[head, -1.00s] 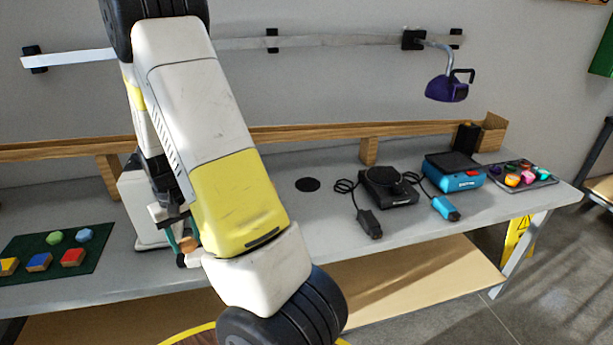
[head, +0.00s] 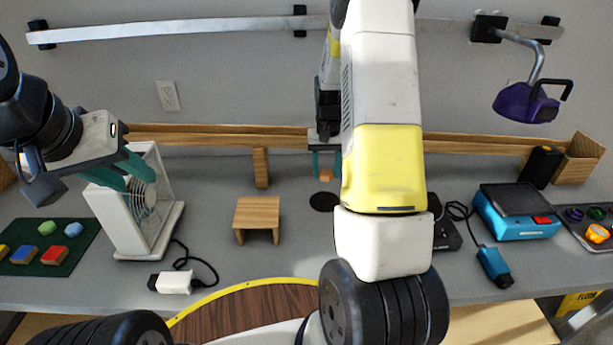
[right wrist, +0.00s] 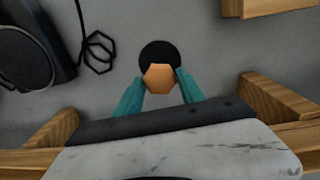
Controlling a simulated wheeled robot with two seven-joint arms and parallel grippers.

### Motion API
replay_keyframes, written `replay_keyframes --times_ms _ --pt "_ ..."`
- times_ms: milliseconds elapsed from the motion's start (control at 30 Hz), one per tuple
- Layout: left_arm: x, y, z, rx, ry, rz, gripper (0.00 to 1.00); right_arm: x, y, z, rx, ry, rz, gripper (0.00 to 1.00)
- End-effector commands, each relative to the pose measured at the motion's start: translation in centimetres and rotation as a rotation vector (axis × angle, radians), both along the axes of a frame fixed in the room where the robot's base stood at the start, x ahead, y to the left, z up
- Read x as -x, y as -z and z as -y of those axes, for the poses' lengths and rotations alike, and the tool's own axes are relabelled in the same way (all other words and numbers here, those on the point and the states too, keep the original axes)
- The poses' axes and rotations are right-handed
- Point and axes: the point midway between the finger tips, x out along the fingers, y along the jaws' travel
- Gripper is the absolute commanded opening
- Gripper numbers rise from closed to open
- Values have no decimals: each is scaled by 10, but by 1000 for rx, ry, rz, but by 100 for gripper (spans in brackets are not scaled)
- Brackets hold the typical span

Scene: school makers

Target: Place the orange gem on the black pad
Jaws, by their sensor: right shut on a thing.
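The orange gem (head: 326,175) is between the teal fingers of my right gripper (head: 327,168), which is shut on it. In the right wrist view the gem (right wrist: 159,77) sits between the fingertips and overlaps the near edge of the black pad (right wrist: 158,52). In the head view the round black pad (head: 322,202) lies flat on the grey bench, just below the gem in the picture. The gem appears held above the bench; its exact height is unclear. My left gripper (head: 137,180) is open and empty in front of the white fan.
The white fan (head: 172,225) and a small wooden stand (head: 256,215) are left of the pad. A black device (head: 445,235), partly hidden by my right arm, is on its right, with a blue scale (head: 517,215) beyond. A wooden rail runs along the back.

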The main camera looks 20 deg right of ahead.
Motion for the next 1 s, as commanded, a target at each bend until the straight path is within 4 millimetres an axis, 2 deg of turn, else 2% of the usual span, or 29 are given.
replay_keyframes --times_ms 300,533,700,1000 --pt "0 0 0 0 0 1 36 0 51 4 0 8 -5 7" --pt "0 0 0 0 0 0 36 0 70 4 -1 8 -3 7" --pt "0 0 0 0 0 0 36 0 94 4 -1 8 -4 7" --pt "0 0 0 0 0 0 36 -1 99 4 0 8 0 7"
